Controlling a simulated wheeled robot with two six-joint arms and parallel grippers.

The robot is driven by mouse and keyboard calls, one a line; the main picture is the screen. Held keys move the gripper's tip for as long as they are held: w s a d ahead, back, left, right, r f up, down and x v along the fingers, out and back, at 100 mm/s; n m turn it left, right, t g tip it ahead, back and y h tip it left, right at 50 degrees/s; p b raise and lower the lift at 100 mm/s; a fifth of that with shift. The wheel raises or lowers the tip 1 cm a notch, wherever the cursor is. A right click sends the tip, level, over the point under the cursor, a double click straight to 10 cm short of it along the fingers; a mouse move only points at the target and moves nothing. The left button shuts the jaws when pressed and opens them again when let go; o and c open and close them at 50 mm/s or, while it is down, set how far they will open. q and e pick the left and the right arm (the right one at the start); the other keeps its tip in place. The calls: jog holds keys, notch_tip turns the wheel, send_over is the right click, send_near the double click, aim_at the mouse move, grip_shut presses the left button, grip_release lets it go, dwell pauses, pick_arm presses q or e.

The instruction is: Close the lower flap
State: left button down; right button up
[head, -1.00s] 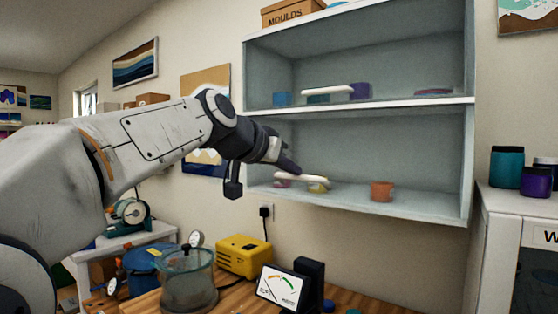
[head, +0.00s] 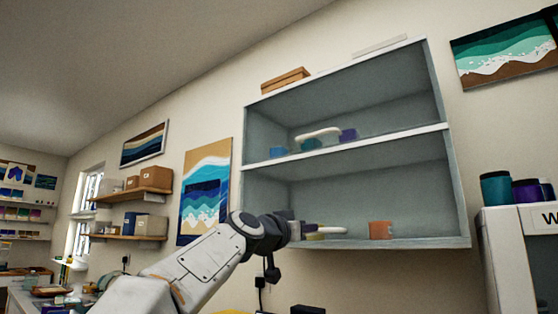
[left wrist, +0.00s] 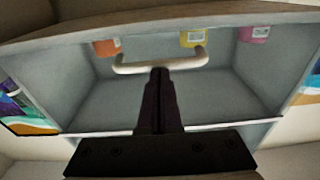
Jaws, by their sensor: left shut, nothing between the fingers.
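The cabinet (head: 457,190) has an upper and a lower compartment. A pale bar handle (head: 330,231) shows low at the lower compartment; its left part is hidden by my left gripper. The lower flap's panel cannot be made out, and things inside show plainly. My left gripper (head: 298,226) is shut and empty, at the left part of this handle. In the left wrist view, turned upside down, the shut fingers (left wrist: 159,75) point at the middle of the handle (left wrist: 162,66), very near it; contact cannot be told. My right gripper is out of view.
An orange pot (head: 380,230) stands in the lower compartment. A second pale handle (head: 318,134) shows at the upper compartment, with blue and purple pots behind. A brown box (head: 286,80) lies on top. A white cabinet with jars (head: 496,187) is at right.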

pick_arm(q)
jog(key=shift+w+d+f+b, duration=0.35)
jog(key=shift+w+d, duration=0.1)
jog(key=shift+w, duration=0.3)
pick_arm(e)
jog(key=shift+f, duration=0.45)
pick_arm(q)
jog(key=shift+r, duration=0.15)
jog(key=r+b+v, duration=0.1)
jog(key=b+v, duration=0.4)
jog(key=v, duration=0.8)
jog(key=shift+s+r, duration=0.15)
jog(key=shift+r, duration=0.05)
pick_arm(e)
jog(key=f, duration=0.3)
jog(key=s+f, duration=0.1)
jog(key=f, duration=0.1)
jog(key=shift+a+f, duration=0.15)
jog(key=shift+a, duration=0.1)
